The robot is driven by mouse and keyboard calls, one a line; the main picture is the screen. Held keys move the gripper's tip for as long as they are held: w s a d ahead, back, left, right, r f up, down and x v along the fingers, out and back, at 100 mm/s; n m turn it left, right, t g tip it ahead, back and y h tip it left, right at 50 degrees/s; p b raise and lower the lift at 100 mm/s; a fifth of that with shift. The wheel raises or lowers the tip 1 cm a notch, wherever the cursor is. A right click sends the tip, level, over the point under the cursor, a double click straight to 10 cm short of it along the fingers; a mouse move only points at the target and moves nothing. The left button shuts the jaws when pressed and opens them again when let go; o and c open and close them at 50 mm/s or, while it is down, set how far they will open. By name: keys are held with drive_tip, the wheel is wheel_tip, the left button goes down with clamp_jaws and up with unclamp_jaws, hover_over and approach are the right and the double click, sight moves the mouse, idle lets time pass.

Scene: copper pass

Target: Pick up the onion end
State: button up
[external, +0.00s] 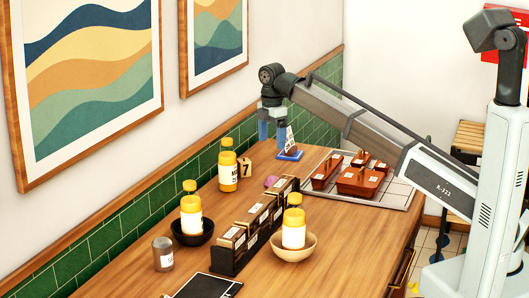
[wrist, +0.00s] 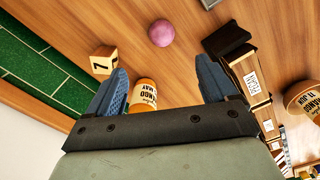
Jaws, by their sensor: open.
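The onion end looks to be the small round pink-purple piece (wrist: 161,33) lying on the wooden counter, ahead of my fingertips in the wrist view. It also shows in the external view as a small purple piece (external: 271,182), partly hidden by the dark divided holder. My gripper (external: 272,139) is open and empty, its blue fingers pointing down above the counter toward the back. In the wrist view the two fingers of the gripper (wrist: 162,66) stand wide apart, with the onion end beyond the gap and not touched.
A number 7 block (external: 245,167) and a yellow-capped bottle (external: 228,172) stand left of the onion end. The dark holder (external: 233,254) is close by. A tray (external: 398,202) with several copper-brown pans is to the right. Bowls with bottles (external: 293,247) stand nearer the front.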

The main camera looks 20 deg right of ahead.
hover_over(272, 176)
drive_tip(key=f, duration=0.8)
drive_tip(key=shift+w+d+f, duration=0.1)
drive_tip(key=shift+w+f, duration=0.1)
drive_tip(key=shift+w, duration=0.1)
drive_tip(key=shift+s+f, duration=0.15)
drive_tip(key=shift+f, duration=2.4)
drive_tip(key=c, duration=1.1)
